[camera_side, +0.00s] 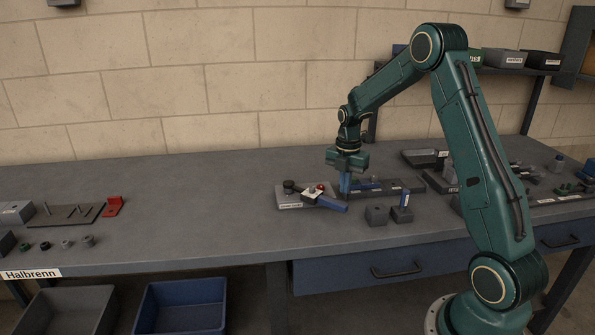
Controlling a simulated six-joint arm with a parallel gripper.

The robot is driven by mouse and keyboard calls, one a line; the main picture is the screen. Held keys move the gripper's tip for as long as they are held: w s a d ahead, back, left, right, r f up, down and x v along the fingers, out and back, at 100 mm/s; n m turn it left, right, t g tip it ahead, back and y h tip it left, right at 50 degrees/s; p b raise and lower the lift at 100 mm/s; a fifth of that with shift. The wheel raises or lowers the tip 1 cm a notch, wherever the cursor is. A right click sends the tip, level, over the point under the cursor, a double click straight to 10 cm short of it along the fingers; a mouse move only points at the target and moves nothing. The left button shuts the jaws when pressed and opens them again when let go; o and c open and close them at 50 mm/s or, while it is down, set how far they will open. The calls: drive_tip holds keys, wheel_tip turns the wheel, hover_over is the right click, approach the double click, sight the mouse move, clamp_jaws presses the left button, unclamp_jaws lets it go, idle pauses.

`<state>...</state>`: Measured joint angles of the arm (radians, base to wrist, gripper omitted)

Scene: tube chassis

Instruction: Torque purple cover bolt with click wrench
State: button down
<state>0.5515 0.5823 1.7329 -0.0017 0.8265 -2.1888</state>
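My gripper (347,172) points down over the middle of the bench, just right of a small fixture. A blue upright piece shows directly below it, between or just under the fingers. I cannot tell whether the fingers are closed on it. A tool with a blue handle (332,204) and a dark round head lies across a light grey plate (290,205), its handle pointing right. A small red part (320,187) shows beside it. No purple cover or bolt can be made out at this size.
Dark blocks (377,214) stand to the right, one with a blue upright item (405,198). A dark plate with blue parts (395,185) lies behind. Trays and small parts crowd the right end. A red bracket (113,206) sits far left. The left-middle bench (200,200) is clear.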

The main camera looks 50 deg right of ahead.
drive_tip(key=shift+f, duration=1.55)
drive_tip(key=shift+s+a, duration=0.15)
drive_tip(key=shift+a, duration=2.7)
idle(3.6)
